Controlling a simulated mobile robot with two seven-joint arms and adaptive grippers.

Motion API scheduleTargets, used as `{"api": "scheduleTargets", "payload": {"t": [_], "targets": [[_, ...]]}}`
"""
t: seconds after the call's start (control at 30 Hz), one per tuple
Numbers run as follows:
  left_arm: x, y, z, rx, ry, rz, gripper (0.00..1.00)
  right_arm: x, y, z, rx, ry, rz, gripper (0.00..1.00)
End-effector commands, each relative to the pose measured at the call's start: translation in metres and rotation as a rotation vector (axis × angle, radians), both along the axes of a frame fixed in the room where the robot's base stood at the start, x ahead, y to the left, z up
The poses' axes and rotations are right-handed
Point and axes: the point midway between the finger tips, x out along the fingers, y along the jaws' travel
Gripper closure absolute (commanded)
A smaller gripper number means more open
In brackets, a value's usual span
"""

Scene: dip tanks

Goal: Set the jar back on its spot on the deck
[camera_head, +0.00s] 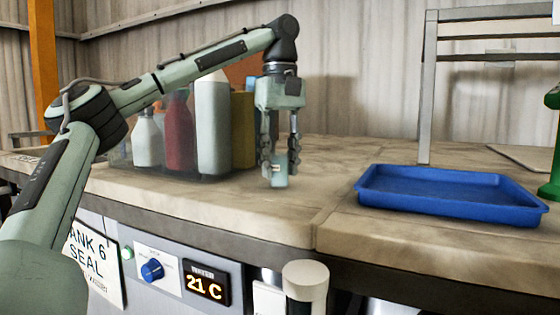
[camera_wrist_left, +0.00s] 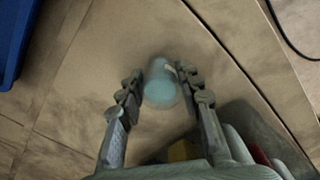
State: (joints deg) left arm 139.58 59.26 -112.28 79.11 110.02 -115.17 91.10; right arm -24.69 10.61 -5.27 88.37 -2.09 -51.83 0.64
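The jar (camera_head: 279,174) is a small pale blue-teal container over the beige deck (camera_head: 235,203), left of the blue tray. My left gripper (camera_head: 280,158) points down with one finger on each side of it. In the left wrist view the jar (camera_wrist_left: 160,90) sits between the two fingertips (camera_wrist_left: 160,82), which appear closed against its sides. The jar's bottom is close to the deck; I cannot tell whether it touches. No marked spot shows on the deck. My right gripper is not in view.
Several bottles, including a grey-white one (camera_head: 213,125) and a red one (camera_head: 179,132), stand in a group left of my gripper. The blue tray (camera_head: 440,209) lies empty to the right. A metal frame (camera_head: 428,90) rises behind it. Bare deck lies around the jar.

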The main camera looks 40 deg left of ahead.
Motion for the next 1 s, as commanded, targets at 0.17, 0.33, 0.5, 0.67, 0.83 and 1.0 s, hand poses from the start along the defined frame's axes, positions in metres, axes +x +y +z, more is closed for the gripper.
{"api": "scheduleTargets", "payload": {"t": [0.17, 0.33, 0.5, 0.67, 0.83, 1.0], "targets": [[0.000, 0.000, 0.000, 0.000, 0.000, 0.000, 0.47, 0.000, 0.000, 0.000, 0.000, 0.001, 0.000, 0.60], [0.000, 0.000, 0.000, 0.000, 0.000, 0.000, 0.47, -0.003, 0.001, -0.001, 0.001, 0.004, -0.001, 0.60], [0.000, -0.001, 0.008, 0.000, -0.002, -0.001, 0.47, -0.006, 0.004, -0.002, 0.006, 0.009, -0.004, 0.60], [0.000, -0.001, 0.034, 0.004, -0.006, 0.003, 0.47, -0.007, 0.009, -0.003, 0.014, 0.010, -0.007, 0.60], [0.000, -0.001, 0.073, 0.006, -0.005, 0.004, 0.47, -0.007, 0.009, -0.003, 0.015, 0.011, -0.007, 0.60], [-0.001, -0.001, 0.104, 0.005, -0.005, 0.004, 0.47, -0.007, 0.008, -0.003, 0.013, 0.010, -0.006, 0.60]]}}
